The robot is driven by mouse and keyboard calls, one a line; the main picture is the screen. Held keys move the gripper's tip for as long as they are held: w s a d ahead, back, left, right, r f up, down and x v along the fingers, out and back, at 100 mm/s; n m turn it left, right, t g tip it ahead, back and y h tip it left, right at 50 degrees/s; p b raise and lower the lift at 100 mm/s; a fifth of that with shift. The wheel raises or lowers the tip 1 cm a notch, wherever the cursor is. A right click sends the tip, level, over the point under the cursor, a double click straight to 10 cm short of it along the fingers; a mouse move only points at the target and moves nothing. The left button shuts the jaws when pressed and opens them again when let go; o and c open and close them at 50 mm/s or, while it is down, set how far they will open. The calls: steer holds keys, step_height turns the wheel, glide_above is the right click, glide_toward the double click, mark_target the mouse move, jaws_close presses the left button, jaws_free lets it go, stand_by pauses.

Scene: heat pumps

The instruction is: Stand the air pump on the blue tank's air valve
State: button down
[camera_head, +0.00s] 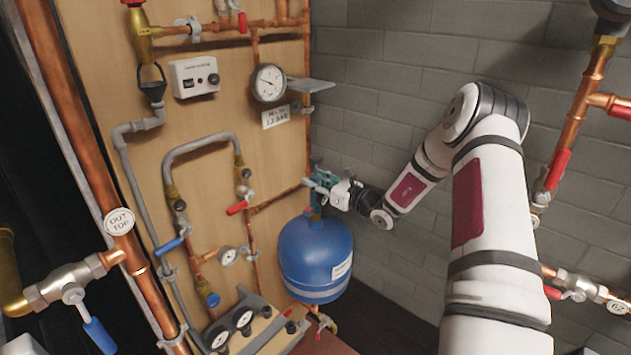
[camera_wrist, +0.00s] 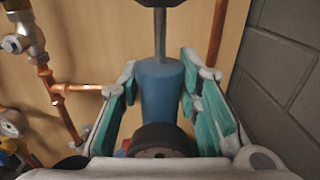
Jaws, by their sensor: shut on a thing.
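The blue tank (camera_head: 316,258) is a rounded vessel with a white label, low beside the wooden panel. My gripper (camera_head: 326,183) is just above the tank's top, its teal finger pads around the air pump. In the wrist view the pump's blue barrel (camera_wrist: 160,92) stands between the two pads of my gripper (camera_wrist: 160,98), with a metal rod and a dark handle above it. The pump looks upright. The tank's air valve is not clearly visible. I cannot tell whether the pump's foot touches it.
The wooden panel (camera_head: 225,105) carries copper and grey pipes, a pressure gauge (camera_head: 268,83) and a small grey shelf (camera_head: 308,86) above my gripper. A red-handled valve (camera_head: 237,208) is left of the tank. A grey brick wall (camera_head: 375,85) stands behind my arm.

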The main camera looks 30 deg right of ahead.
steer(key=shift+f+b, duration=0.35)
steer(key=shift+f, duration=0.45)
stand_by(0.7)
steer(key=c, duration=1.1)
jaws_free()
steer(key=shift+f, duration=0.1)
steer(key=shift+s, duration=0.15)
steer(key=p+v, duration=0.3)
steer(key=v, duration=0.5)
stand_by(0.7)
